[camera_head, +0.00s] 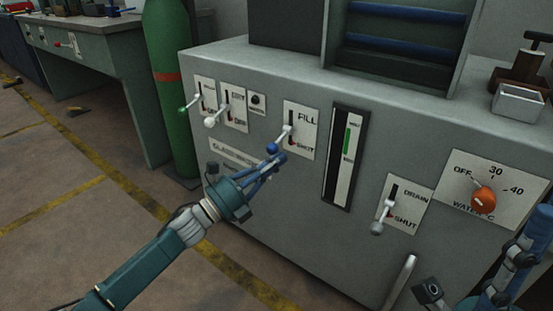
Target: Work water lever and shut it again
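The FILL/SHUT lever (283,134) sticks out of a slotted white plate (304,121) on the front of a grey cabinet. It has a pale shaft and a blue knob (272,148), and it slants out and down from the slot. Its exact setting is hard to read. My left gripper (276,157) reaches up from the lower left with its blue fingers at the knob. Whether they grip it or only touch it is unclear. My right arm (510,270) is partly in view at the lower right corner, and its finger state cannot be made out.
Levers with green (182,110) and white (210,122) knobs sit left. The DRAIN lever (382,215) and orange WATER dial (484,199) sit right, beside a vertical gauge (343,157). A green cylinder (167,80) stands left of the cabinet. The floor at left is open.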

